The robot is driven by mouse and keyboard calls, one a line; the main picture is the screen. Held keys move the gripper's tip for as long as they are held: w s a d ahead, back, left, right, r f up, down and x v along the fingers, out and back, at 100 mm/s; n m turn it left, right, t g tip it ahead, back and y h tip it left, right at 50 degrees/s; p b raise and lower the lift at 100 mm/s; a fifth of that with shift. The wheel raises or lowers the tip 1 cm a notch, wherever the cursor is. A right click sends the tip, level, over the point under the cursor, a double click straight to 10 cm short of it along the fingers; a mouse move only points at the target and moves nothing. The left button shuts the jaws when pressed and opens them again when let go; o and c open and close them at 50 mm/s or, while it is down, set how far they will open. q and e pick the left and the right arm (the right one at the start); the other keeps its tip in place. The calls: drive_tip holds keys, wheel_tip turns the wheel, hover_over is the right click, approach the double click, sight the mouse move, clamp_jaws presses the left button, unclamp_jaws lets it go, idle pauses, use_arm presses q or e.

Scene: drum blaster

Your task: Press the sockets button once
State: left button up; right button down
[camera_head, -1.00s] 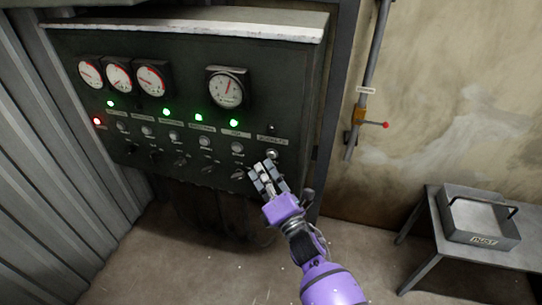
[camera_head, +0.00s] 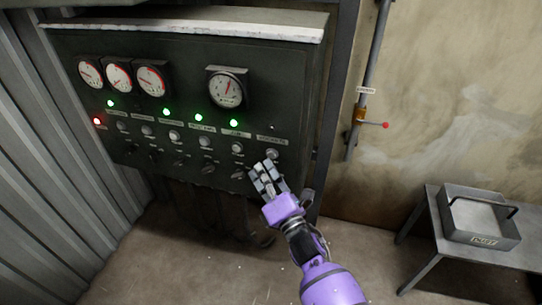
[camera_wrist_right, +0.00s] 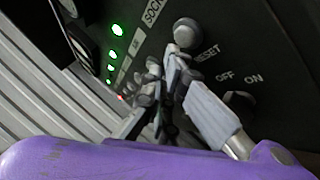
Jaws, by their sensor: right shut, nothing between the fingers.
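The sockets button (camera_head: 272,153) is the round grey knob under the rightmost label of the dark control panel (camera_head: 200,50). In the right wrist view the sockets button (camera_wrist_right: 187,32) stands beside a partly cut-off "SOCK" label and the word RESET. My right gripper (camera_head: 262,172) is shut and empty, just below and slightly left of the button in the head view. In the right wrist view its fingers (camera_wrist_right: 180,75) lie close to the button; I cannot tell whether they touch it. My left gripper is not in view.
The panel has several gauges, green lamps (camera_head: 234,123), one red lamp (camera_head: 97,121), other round buttons (camera_head: 237,148) and rotary switches (camera_head: 238,174). A pipe with a red-tipped valve lever (camera_head: 385,125) is right of it. A metal table (camera_head: 430,210) carries a grey box (camera_head: 482,240).

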drive_tip(key=shift+w, duration=0.15)
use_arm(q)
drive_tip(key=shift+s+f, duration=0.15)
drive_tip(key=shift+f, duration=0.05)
use_arm(e)
drive_tip(key=shift+w+d, duration=0.1)
drive_tip(key=shift+w, duration=0.2)
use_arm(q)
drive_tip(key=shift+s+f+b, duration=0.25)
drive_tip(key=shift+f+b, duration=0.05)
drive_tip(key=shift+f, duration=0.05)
use_arm(e)
drive_tip(key=shift+w+d, duration=0.2)
drive_tip(key=shift+w, duration=0.2)
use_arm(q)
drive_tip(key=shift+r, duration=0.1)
use_arm(e)
drive_tip(key=shift+s, duration=0.1)
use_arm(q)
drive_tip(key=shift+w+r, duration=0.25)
use_arm(e)
drive_tip(key=shift+s+a, duration=0.3)
drive_tip(key=shift+s, duration=0.45)
